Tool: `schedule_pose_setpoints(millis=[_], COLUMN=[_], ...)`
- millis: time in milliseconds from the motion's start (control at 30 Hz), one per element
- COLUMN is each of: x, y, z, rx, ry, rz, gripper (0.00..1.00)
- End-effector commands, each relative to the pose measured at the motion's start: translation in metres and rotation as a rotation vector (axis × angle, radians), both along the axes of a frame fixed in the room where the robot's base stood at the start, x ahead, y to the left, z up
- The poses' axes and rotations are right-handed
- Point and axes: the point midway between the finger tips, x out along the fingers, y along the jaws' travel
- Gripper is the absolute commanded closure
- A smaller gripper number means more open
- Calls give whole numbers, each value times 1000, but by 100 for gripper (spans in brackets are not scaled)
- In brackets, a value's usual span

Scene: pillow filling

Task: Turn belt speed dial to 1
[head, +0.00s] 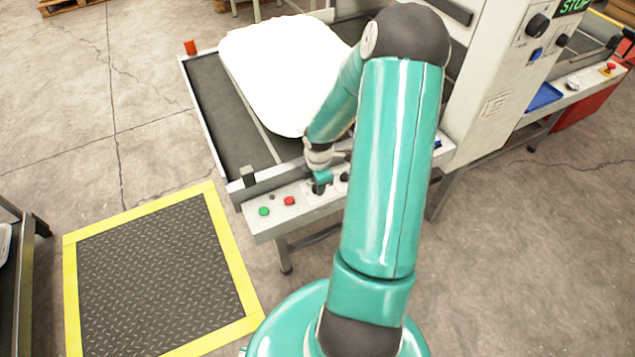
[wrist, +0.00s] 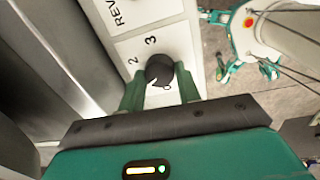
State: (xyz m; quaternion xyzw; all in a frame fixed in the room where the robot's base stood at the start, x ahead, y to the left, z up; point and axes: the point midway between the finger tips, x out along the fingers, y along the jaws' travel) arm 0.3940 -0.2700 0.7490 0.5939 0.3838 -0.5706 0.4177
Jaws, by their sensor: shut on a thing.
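The belt speed dial (wrist: 160,70) is a black round knob on a white panel in the wrist view. The figures 2 and 3 show to its left and above it. A light mark shows on its lower left part; I cannot read the exact setting. My gripper (wrist: 159,80) has its two green fingers on either side of the knob and is shut on it. In the head view my gripper (head: 322,178) reaches down to the conveyor's front control panel (head: 267,226); the knob there is largely hidden by my arm and fingers.
A green button (head: 264,211) and a red button (head: 289,201) sit on the panel left of my gripper. A white pillow (head: 283,70) lies on the conveyor belt (head: 222,105) behind. A yellow-edged floor mat (head: 155,275) lies at the left.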

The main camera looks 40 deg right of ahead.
Motion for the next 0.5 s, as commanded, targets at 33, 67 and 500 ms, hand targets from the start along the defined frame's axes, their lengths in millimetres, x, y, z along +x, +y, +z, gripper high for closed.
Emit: schedule_pose_setpoints(millis=[33, 67, 500], x=[0, 0, 0], y=[-1, -1, -1], z=[0, 0, 0], rx=[-2, -1, -1], ry=[0, -1, -1], rz=[6, 9, 14], gripper=[90, 90, 61])
